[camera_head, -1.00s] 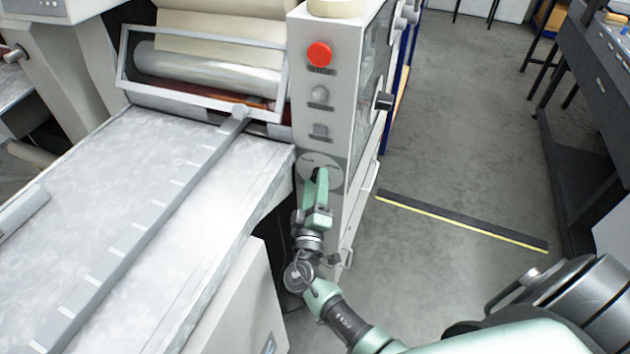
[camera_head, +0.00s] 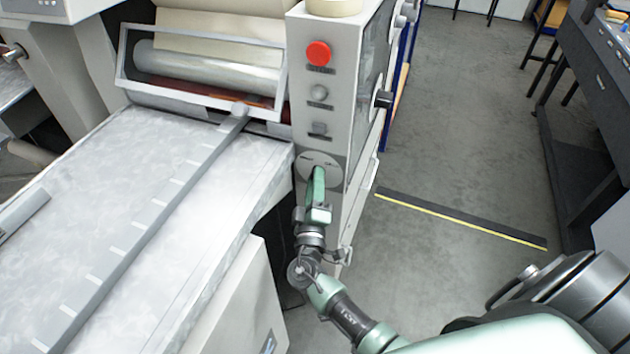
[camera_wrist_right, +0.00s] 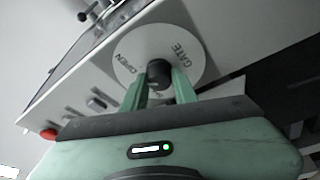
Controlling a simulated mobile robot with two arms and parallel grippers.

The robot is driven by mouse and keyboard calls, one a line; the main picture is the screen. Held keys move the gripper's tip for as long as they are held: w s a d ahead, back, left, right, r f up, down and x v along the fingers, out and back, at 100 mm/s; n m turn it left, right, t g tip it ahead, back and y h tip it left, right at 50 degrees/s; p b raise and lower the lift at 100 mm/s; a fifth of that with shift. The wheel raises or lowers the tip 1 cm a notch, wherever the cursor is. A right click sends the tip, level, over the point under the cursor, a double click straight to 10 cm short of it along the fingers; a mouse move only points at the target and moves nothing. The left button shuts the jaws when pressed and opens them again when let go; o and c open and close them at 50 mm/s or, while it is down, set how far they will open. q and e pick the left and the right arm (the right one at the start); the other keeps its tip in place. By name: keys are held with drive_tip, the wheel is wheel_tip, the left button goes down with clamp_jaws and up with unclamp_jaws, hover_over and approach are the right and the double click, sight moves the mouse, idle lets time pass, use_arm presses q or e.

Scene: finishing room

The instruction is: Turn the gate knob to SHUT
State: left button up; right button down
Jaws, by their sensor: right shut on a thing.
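The gate dial (camera_head: 306,167) is a pale round plate low on the front of the machine's control column. In the right wrist view the dial (camera_wrist_right: 190,62) carries the words OPEN and GATE; any SHUT mark is hidden or out of view. The gate knob (camera_wrist_right: 158,71) is a small dark knob at the dial's middle. My right gripper (camera_head: 319,172) reaches up to the dial from below. In the right wrist view my right gripper (camera_wrist_right: 159,82) has its green fingers on either side of the knob, shut on it. My left gripper is not in view.
Above the dial are a red stop button (camera_head: 319,53), a grey round button (camera_head: 319,93) and a square button (camera_head: 319,129). A marbled feed table (camera_head: 110,185) with a long grey bar (camera_head: 150,232) lies left. Open floor (camera_head: 460,150) is at right, with a yellow-edged strip (camera_head: 460,219).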

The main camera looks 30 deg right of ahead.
drive_tip(key=n+g+p, duration=0.1)
drive_tip(key=n+p, duration=0.3)
drive_tip(key=n, duration=0.1)
drive_tip(key=n+g+y+p, duration=0.1)
drive_tip(key=n+g+p, duration=0.1)
drive_tip(key=n+p, duration=0.3)
drive_tip(key=n+g+p, duration=0.2)
drive_tip(key=n+p, duration=0.2)
drive_tip(key=p, duration=0.1)
drive_tip(key=shift+r+n+y, duration=0.4)
idle(0.4)
drive_tip(key=c, duration=1.1)
unclamp_jaws()
drive_tip(key=shift+b+v, duration=0.7)
drive_tip(key=shift+v, duration=3.25)
drive_tip(key=shift+f, duration=0.1)
